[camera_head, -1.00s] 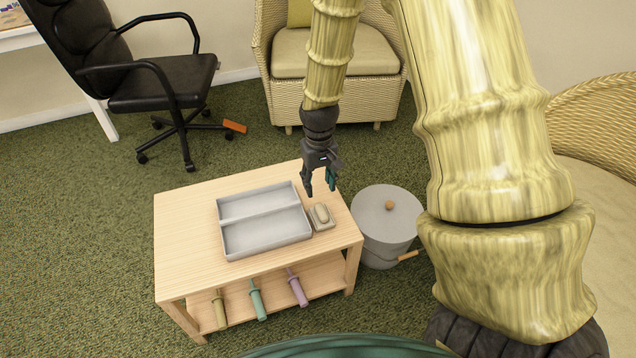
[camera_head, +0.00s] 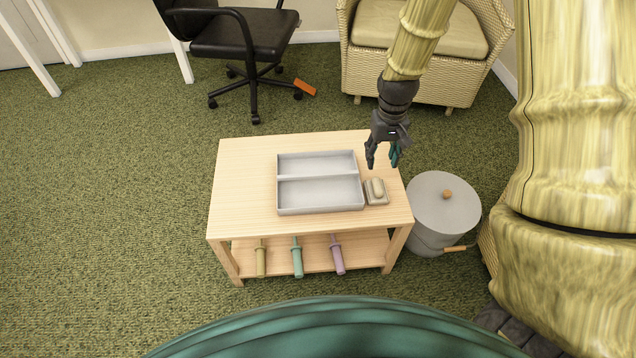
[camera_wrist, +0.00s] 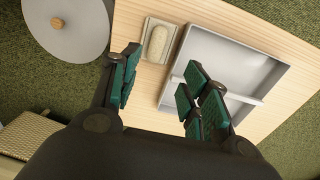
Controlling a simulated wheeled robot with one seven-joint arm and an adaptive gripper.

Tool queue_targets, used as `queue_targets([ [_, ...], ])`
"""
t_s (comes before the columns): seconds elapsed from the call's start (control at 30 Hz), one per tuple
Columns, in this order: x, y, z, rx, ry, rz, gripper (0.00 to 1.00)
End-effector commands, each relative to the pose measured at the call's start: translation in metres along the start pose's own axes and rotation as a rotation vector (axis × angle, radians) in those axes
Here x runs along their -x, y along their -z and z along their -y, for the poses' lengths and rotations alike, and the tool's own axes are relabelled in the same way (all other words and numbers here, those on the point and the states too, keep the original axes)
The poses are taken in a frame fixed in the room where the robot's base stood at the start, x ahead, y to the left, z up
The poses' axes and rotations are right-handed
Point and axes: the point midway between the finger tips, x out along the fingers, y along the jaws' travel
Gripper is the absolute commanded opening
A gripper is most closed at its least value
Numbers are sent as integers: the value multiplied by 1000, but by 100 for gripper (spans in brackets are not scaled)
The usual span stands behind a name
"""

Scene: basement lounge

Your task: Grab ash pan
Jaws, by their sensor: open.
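A shallow grey metal pan (camera_head: 320,210) with two compartments lies on a light wooden table (camera_head: 245,180); I take it for the ash pan. In the wrist view the pan (camera_wrist: 262,55) is at the right, partly behind my right-hand fingers. My gripper (camera_head: 383,160) is open and empty, pointing down over the table's far right part, right of the pan. In the wrist view my gripper (camera_wrist: 160,80) has its teal-padded fingers spread, with bare tabletop between them. I see no contact with the pan.
A soap-like bar on a small dish (camera_head: 376,192) sits right of the pan. A lidded grey bucket (camera_head: 440,212) stands right of the table. Olive, teal and purple handled tools (camera_head: 297,258) lie on the lower shelf. An office chair (camera_head: 245,40) and wicker armchair (camera_head: 420,75) stand behind. Carpet left is clear.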

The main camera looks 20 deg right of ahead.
Motion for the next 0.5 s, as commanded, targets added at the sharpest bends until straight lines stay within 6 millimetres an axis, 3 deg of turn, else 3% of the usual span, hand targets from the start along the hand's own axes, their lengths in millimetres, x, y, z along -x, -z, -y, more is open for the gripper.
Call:
queue_targets([
  [0.17,0,0,0,0,0,0,46],
  [0.23,0,0,0,2,0,0,38],
  [0.3,0,1,2,20,-1,0,38],
  [0.5,2,14,21,238,-9,-2,38],
])
